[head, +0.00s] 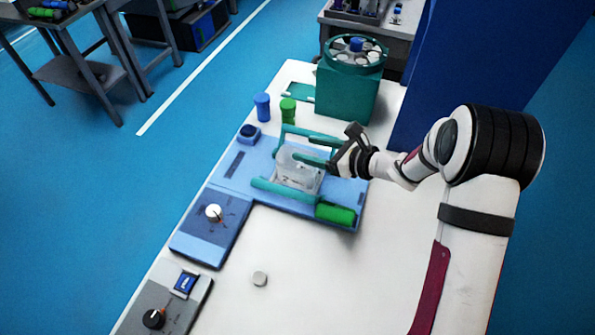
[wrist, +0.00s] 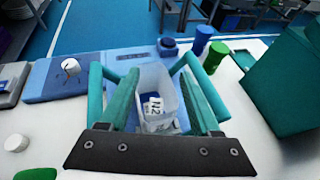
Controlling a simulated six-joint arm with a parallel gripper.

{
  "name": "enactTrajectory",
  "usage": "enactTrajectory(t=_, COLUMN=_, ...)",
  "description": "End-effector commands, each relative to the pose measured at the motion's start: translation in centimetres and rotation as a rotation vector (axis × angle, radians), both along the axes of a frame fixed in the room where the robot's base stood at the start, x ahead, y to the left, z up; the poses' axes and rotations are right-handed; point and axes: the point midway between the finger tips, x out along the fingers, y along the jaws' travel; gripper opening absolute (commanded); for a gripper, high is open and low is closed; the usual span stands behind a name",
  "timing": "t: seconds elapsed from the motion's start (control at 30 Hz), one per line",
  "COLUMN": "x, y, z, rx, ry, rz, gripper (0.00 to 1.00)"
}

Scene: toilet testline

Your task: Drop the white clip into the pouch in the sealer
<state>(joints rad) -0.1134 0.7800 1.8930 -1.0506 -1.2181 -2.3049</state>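The pouch (head: 297,172) is a clear, open-topped bag standing in the blue sealer (head: 232,168) between teal bars. In the wrist view the pouch (wrist: 152,78) shows between my fingers, with its mouth facing up. White pieces with black marks (wrist: 154,108) lie low in the pouch; I cannot tell whether one is the white clip. I see no clip between my fingers. My gripper (wrist: 159,78) is open, its two teal fingers spread on either side of the pouch. In the head view my gripper (head: 305,152) reaches over the pouch from the right.
A green roll (head: 335,214) lies at the sealer's front right corner. A round white cap (head: 260,278) is on the table. Blue (head: 262,107) and green (head: 288,111) cylinders stand behind, beside a teal machine (head: 350,90). The front of the white table is mostly clear.

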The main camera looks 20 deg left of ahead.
Motion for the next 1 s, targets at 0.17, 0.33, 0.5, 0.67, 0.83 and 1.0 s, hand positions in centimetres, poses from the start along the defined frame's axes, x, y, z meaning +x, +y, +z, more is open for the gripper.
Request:
enactTrajectory(t=0.17, x=0.0, y=0.0, z=0.0, rx=0.0, ry=0.0, rz=0.0, gripper=0.66)
enactTrajectory(t=0.33, x=-0.2, y=-0.7, z=0.4, rx=0.0, ry=0.0, rz=-0.001, gripper=0.66)
enactTrajectory(t=0.5, x=-1.4, y=-4.9, z=2.1, rx=0.0, ry=-0.001, rz=-0.006, gripper=0.66)
enactTrajectory(t=0.67, x=-2.8, y=-9.5, z=4.1, rx=-0.001, ry=-0.002, rz=-0.007, gripper=0.66)
enactTrajectory(t=0.83, x=-3.9, y=-12.8, z=5.5, rx=0.0, ry=-0.001, rz=-0.003, gripper=0.66)
enactTrajectory(t=1.0, x=-4.3, y=-13.9, z=6.1, rx=0.0, ry=-0.001, rz=0.0, gripper=0.66)
